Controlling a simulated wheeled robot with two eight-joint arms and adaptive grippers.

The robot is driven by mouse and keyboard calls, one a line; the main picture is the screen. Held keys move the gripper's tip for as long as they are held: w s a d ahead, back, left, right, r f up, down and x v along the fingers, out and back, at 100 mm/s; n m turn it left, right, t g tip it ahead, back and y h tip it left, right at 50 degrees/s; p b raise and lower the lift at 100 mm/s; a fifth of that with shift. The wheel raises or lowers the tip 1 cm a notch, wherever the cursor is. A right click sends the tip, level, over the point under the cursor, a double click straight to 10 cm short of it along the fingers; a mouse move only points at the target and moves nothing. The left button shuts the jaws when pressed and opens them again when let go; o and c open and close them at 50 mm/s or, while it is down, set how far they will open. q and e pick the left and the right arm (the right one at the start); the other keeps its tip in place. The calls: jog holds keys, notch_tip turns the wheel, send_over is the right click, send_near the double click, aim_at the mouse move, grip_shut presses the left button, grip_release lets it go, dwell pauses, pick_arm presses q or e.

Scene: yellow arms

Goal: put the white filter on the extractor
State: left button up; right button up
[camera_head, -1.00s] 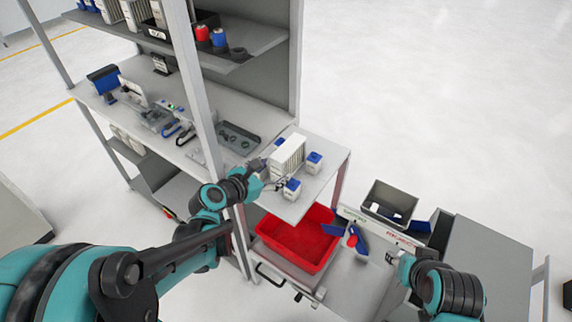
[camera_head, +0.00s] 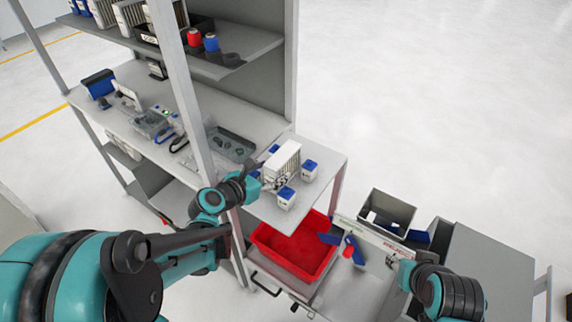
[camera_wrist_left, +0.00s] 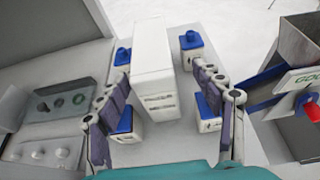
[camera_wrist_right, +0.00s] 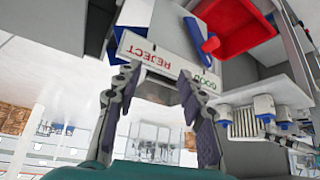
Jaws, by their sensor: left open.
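A white ribbed box, which looks like the white filter (camera_head: 283,163), stands upright on the table end between small white blocks with blue tops. It also shows in the left wrist view (camera_wrist_left: 153,75). My left gripper (camera_head: 272,181) is open, with one finger on each side of the box; the wrist view shows gaps beside it, and I cannot tell whether either finger touches. My right gripper (camera_wrist_right: 160,76) is open and empty, away from the box, near the sorting bins. I cannot tell which thing is the extractor.
Blue-topped blocks (camera_head: 286,198) (camera_wrist_left: 209,110) stand close to the fingers. A grey parts tray (camera_head: 232,145) lies left of the box. A shelf post (camera_head: 190,100) rises near my left arm. A red bin (camera_head: 292,253) sits below the table end; a grey bin (camera_head: 387,213) is at right.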

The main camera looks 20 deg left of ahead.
aim_at(283, 160)
pick_arm(q)
jog(key=shift+b+x, duration=0.45)
jog(key=shift+x, duration=0.75)
jog(key=x, duration=0.1)
jog(key=b+x, duration=0.1)
jog(key=x, duration=0.1)
jog(key=b+x, duration=0.1)
jog(key=x, duration=0.1)
jog(key=shift+w+a+r, duration=0.3)
jog(key=shift+w, duration=0.1)
